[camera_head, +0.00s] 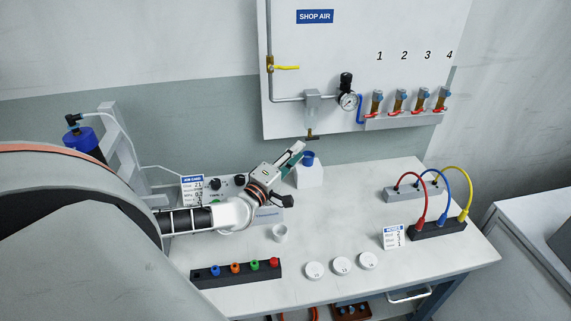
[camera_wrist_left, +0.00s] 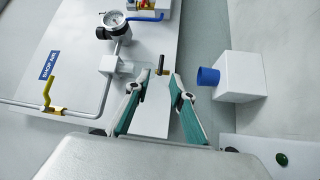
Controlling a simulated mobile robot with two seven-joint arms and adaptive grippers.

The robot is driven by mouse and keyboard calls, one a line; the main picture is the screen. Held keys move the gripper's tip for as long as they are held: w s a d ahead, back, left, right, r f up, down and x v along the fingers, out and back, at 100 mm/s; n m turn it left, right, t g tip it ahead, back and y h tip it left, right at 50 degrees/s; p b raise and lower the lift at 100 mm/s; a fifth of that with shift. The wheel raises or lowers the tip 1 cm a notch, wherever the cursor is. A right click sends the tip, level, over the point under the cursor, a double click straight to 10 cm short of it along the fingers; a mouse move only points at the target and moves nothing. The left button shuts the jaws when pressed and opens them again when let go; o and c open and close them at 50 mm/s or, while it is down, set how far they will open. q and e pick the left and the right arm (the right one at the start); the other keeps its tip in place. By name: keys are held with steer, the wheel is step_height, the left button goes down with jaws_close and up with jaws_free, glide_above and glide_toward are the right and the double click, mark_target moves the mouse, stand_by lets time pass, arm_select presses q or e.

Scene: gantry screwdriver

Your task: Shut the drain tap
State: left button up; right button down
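The drain tap (camera_head: 311,135) is a small brass fitting with a dark end. It hangs under the grey filter block (camera_head: 312,104) on the shop air panel. In the left wrist view the tap (camera_wrist_left: 161,66) shows just beyond the gap between my fingertips, with no clear contact. My left gripper (camera_head: 299,163) is open and empty, below and to the left of the tap in the head view. Its two teal-sided fingers stand apart in the left wrist view (camera_wrist_left: 156,81). Which way the tap's handle is turned is too small to tell. My right gripper is not in view.
A white block with a blue cup (camera_head: 308,158) stands close under the tap. The gauge (camera_head: 348,101) and a yellow-handled valve (camera_head: 285,68) are on the panel. Hose sockets (camera_head: 430,231), white discs (camera_head: 342,264) and a dark peg strip (camera_head: 236,272) occupy the bench.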

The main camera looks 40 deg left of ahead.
arm_select(q)
steer(key=shift+s+d+f, duration=0.1)
steer(key=shift+s+f, duration=0.05)
steer(key=shift+s, duration=1.3)
steer(key=shift+s+f, duration=0.15)
steer(key=shift+s, duration=1.25)
